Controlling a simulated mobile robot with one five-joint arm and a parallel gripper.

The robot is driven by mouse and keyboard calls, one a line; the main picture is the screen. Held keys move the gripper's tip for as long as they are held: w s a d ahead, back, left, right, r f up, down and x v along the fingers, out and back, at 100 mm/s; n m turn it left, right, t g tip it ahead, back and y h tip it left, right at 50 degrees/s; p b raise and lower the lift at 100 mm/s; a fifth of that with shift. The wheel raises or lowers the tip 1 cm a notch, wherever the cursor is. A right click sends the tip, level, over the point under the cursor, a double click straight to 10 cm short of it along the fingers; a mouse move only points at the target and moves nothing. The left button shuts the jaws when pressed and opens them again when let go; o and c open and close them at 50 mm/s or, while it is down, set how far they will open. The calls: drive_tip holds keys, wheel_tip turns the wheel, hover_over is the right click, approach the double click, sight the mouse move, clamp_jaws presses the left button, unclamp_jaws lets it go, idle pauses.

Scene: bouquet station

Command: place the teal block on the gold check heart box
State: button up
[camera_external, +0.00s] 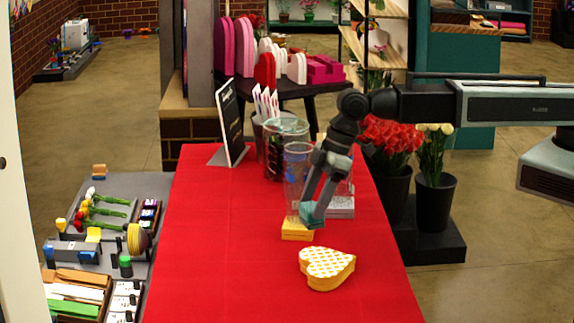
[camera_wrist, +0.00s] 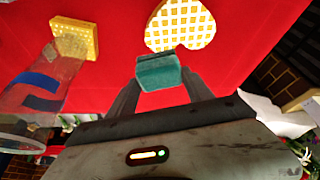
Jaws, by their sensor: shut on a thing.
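The teal block (camera_external: 311,214) is held between the fingertips of my gripper (camera_external: 317,200), above the red table. In the wrist view the teal block (camera_wrist: 160,72) sits between the two fingers of my gripper (camera_wrist: 158,84). The gold check heart box (camera_external: 326,268) lies on the table, nearer the camera and slightly right of the block. In the wrist view the heart box (camera_wrist: 180,24) shows just beyond the block, whose top edge lies close to the box's lower edge in the picture. The block is apart from the box in the outside view.
A yellow block-like box (camera_external: 297,229) lies behind the heart box. Clear vases (camera_external: 298,170) stand behind my gripper, with a black sign (camera_external: 231,122) to the left. The front and left of the red table (camera_external: 225,270) are clear. Flower buckets (camera_external: 435,205) stand right of the table.

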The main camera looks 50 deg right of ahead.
drive_tip(key=s+r, duration=0.1)
drive_tip(key=s, duration=0.5)
drive_tip(key=b, duration=0.8)
hover_over(331, 260)
drive_tip(key=shift+n, duration=0.4)
wheel_tip(331, 260, down, 8)
drive_tip(key=shift+d+f, duration=0.1)
drive_tip(key=shift+r+p, duration=0.2)
drive_tip(key=shift+p, duration=0.15)
drive_tip(key=shift+f, duration=0.15)
drive_tip(key=o, duration=1.5)
